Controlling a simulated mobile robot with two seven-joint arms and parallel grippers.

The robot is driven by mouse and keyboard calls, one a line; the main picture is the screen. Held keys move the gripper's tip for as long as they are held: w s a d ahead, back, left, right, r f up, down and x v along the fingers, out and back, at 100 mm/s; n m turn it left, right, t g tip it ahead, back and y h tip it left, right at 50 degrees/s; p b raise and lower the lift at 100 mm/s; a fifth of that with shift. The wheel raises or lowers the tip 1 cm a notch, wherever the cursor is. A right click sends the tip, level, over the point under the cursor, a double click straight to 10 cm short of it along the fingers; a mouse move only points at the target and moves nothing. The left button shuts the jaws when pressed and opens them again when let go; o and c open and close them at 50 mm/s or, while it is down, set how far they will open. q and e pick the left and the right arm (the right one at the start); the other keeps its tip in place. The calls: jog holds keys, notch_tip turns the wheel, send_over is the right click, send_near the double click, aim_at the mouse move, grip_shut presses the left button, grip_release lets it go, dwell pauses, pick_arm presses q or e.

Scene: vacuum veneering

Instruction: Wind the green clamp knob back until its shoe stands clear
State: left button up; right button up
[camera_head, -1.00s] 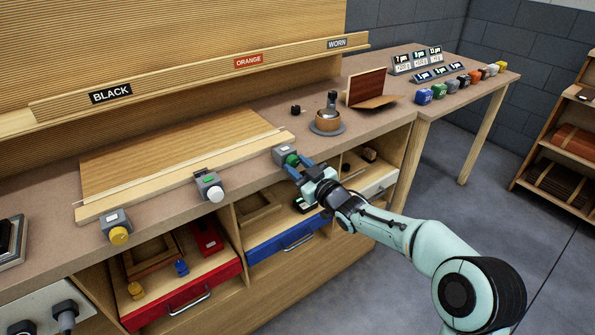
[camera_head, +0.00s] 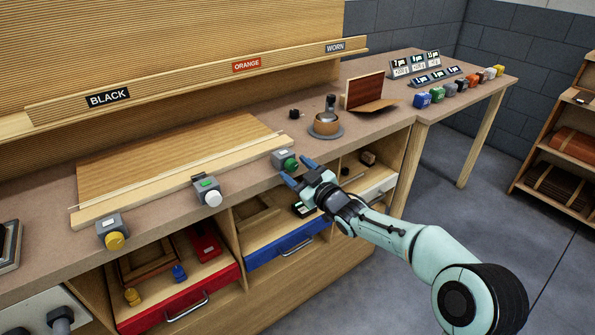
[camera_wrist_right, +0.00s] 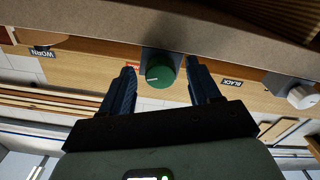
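The green clamp knob (camera_head: 290,164) sits on the front of a grey clamp body (camera_head: 281,157) at the right end of the wooden bar on the bench. My right gripper (camera_head: 299,170) is open in front of the knob and apart from it. In the right wrist view the green knob (camera_wrist_right: 159,71), with a pale mark on its face, shows between and beyond the two blue fingertips (camera_wrist_right: 163,78). The clamp's shoe cannot be made out. My left gripper is not in view.
A clamp with a white knob (camera_head: 213,198) and one with a yellow knob (camera_head: 115,240) stand along the same wooden bar (camera_head: 165,190). A red drawer (camera_head: 195,295) and a blue drawer (camera_head: 285,243) stand open below. A glue pot (camera_head: 326,124) stands behind.

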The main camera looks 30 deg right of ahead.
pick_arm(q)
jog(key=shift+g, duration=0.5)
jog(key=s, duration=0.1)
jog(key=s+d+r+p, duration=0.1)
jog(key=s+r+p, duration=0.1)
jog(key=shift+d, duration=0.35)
pick_arm(e)
jog(key=s+d, duration=0.1)
jog(key=s, duration=1.2)
jog(key=shift+s, duration=0.2)
